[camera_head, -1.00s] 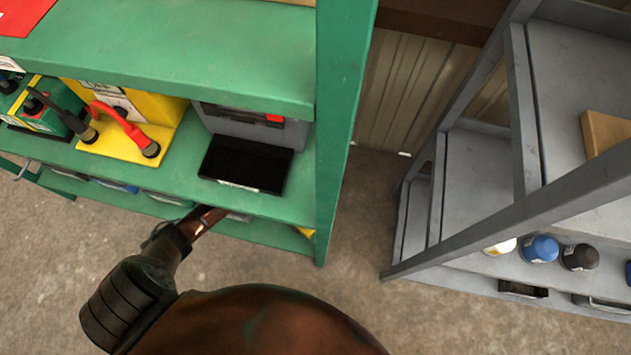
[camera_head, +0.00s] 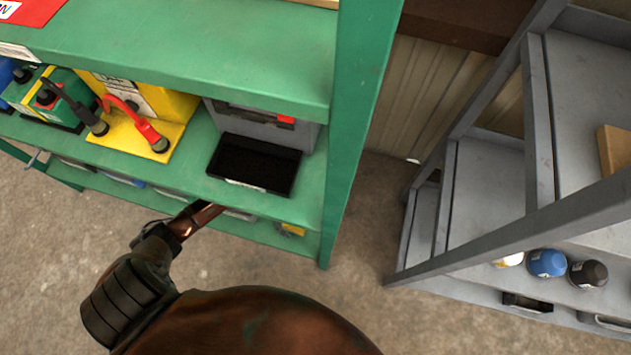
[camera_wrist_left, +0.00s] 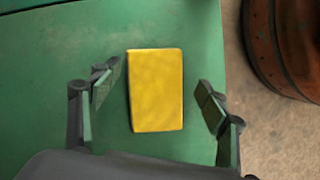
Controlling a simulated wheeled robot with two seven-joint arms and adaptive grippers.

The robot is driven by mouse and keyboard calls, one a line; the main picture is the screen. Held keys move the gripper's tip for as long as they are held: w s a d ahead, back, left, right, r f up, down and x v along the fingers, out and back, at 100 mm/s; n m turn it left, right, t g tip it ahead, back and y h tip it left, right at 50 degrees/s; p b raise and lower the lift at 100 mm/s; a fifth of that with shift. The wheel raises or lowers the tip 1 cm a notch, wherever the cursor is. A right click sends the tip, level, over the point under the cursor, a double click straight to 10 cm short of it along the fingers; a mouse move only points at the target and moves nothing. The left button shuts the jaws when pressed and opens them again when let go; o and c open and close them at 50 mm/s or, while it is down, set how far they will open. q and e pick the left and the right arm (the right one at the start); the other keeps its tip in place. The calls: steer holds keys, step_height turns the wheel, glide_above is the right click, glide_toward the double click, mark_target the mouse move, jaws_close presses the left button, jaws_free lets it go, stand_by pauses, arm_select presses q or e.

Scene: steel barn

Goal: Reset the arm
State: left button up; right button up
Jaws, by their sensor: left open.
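My left gripper (camera_wrist_left: 155,100) is open in the left wrist view, its two fingers spread wide. A flat yellow block (camera_wrist_left: 155,90) lies between and just ahead of the fingers on a green surface (camera_wrist_left: 50,50), with a gap on both sides. In the head view my arm reaches from the bottom toward the green shelf unit (camera_head: 350,130); its fingers cannot be made out there. A small yellow thing (camera_head: 291,230) shows on the lower shelf; I cannot tell if it is the same block. My right gripper is not in view.
The middle green shelf holds a black tray (camera_head: 253,165), a yellow device with red and black handles (camera_head: 130,135) and a green box (camera_head: 45,100). A grey rack (camera_head: 545,130) with bottles (camera_head: 547,263) stands at the right. Concrete floor (camera_head: 340,300) is clear between them.

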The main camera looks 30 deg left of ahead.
arm_select(q)
steer(key=v, duration=0.4)
steer(key=d+v, duration=0.1)
steer(key=v, duration=0.1)
steer(key=shift+w+a+r, duration=0.1)
steer(key=shift+w+r, duration=0.1)
steer(key=shift+r, duration=0.55)
